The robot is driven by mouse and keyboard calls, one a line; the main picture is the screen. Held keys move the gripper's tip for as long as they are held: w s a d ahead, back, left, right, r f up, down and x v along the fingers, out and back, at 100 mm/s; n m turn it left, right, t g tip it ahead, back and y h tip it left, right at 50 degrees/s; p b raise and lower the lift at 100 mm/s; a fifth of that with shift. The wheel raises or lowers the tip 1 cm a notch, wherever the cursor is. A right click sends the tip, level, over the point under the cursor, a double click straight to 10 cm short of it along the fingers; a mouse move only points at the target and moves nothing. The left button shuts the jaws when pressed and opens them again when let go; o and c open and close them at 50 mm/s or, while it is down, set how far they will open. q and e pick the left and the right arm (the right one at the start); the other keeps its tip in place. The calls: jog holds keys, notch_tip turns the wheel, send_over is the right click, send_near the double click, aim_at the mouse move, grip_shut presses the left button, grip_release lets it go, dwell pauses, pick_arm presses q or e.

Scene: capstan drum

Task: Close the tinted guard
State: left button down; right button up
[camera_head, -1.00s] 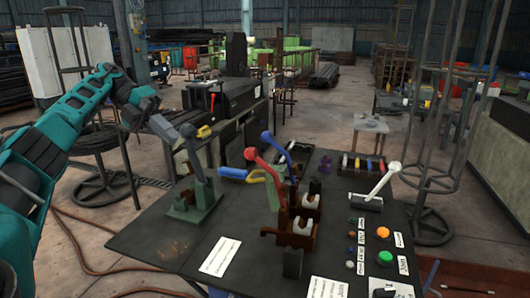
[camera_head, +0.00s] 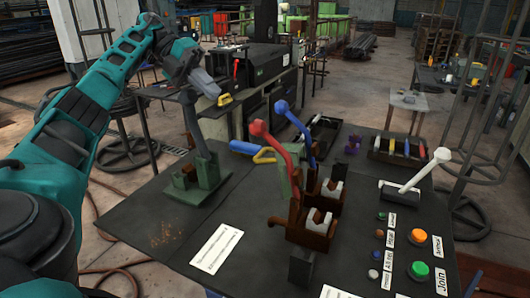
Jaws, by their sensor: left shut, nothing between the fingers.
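I cannot clearly make out a tinted guard in the head view. A dark boxy machine (camera_head: 268,62) stands behind the table, with a red lever (camera_head: 236,68) and a yellow handle (camera_head: 225,99) at its near left side. My left gripper (camera_head: 211,91) is shut and empty. Its fingertips appear beside the yellow handle in the picture; I cannot tell whether they touch it. My right gripper is out of view.
The dark table (camera_head: 165,225) carries a grey lever on a green base (camera_head: 200,178), red (camera_head: 268,140) and blue (camera_head: 296,122) levers, a white lever (camera_head: 425,170) and several buttons. A small stand (camera_head: 408,103) is behind at right.

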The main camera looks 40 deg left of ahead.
pick_arm(q)
jog(key=f+b+x, duration=0.1)
jog(key=b+x, duration=0.3)
jog(key=x, duration=0.2)
jog(key=b, duration=0.4)
send_near(281, 171)
jog(key=w+d, duration=0.2)
jog(key=shift+w+d+f, duration=0.2)
jog(key=shift+d+f, duration=0.15)
jog(key=shift+d, duration=0.05)
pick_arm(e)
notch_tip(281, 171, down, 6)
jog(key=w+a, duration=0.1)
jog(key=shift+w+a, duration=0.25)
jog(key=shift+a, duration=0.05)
pick_arm(q)
jog(key=p, duration=0.2)
jog(key=d+r+y+p, duration=0.1)
jog(key=p, duration=0.2)
jog(key=shift+w+d, duration=0.25)
jog(key=shift+d, duration=0.05)
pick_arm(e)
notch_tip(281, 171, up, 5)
pick_arm(q)
jog(key=shift+g, duration=0.3)
